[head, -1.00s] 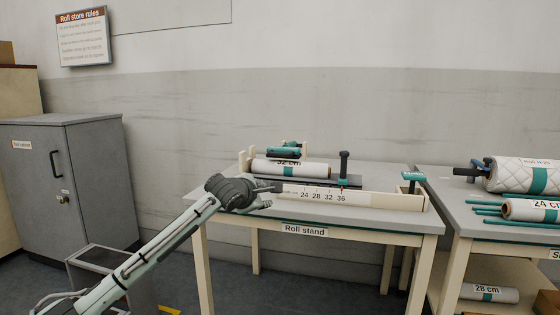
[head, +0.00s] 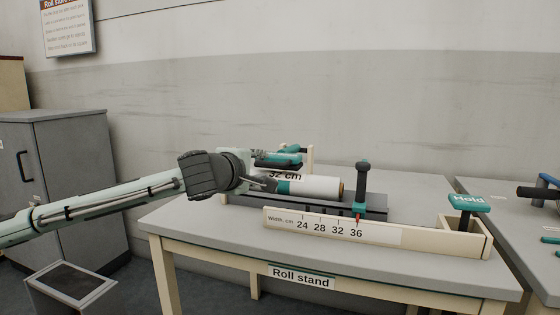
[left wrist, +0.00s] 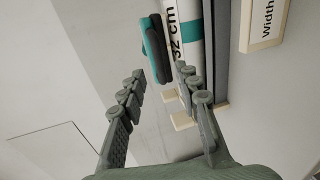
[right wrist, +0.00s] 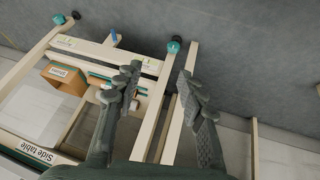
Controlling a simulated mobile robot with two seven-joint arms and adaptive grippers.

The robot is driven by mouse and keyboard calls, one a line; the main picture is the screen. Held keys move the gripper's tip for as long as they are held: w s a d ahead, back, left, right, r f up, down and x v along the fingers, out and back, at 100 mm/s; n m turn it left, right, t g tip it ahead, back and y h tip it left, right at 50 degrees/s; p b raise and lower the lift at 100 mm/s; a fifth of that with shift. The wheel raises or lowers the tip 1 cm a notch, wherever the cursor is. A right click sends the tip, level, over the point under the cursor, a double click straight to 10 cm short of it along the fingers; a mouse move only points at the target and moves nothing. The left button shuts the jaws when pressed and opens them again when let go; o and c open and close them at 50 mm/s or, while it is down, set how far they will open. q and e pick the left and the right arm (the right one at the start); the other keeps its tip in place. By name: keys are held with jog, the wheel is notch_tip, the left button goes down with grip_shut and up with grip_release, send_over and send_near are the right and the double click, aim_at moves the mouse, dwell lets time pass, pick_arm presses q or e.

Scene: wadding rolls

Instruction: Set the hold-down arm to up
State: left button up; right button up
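The roll stand (head: 405,237) carries a white roll (head: 318,186) labelled 32 cm with a teal band. A teal and dark bar (head: 278,160), which looks like the hold-down arm, lies low over the roll's left part. It also shows in the left wrist view (left wrist: 156,48). My left gripper (head: 266,182) is at the roll's left end, close to this bar. Its fingers (left wrist: 160,78) are open, with the bar just beyond and between the tips; contact is not visible. My right gripper (right wrist: 160,74) is open and empty, away from the stand.
A dark upright post with a teal base (head: 362,190) stands right of the roll. A teal plate reading Hold (head: 469,202) stands at the stand's right end. The width scale (head: 390,236) runs along the front. A grey cabinet (head: 60,165) stands left.

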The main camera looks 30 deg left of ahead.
aim_at(270, 164)
pick_arm(q)
jog(key=x, duration=0.1)
jog(key=p+x, duration=0.1)
jog(key=shift+w+a+r, duration=0.1)
jog(key=shift+w+r, duration=0.05)
jog(key=shift+w, duration=0.3)
jog(key=x, duration=0.3)
jog(key=shift+w+a+p, duration=0.15)
jog(key=shift+w+p, duration=0.15)
jog(key=shift+w+a+f, duration=0.1)
jog(key=shift+w+f, duration=0.25)
jog(key=shift+w, duration=0.15)
pick_arm(e)
jog(key=s+d+g, duration=0.1)
jog(key=s+d+f, duration=0.1)
jog(key=s+d+f+g+h, duration=0.1)
jog(key=s, duration=0.1)
jog(key=shift+d+f+m+g, duration=0.1)
jog(key=shift+f+m+g, duration=0.15)
jog(key=shift+m+g, duration=0.05)
pick_arm(q)
grip_shut()
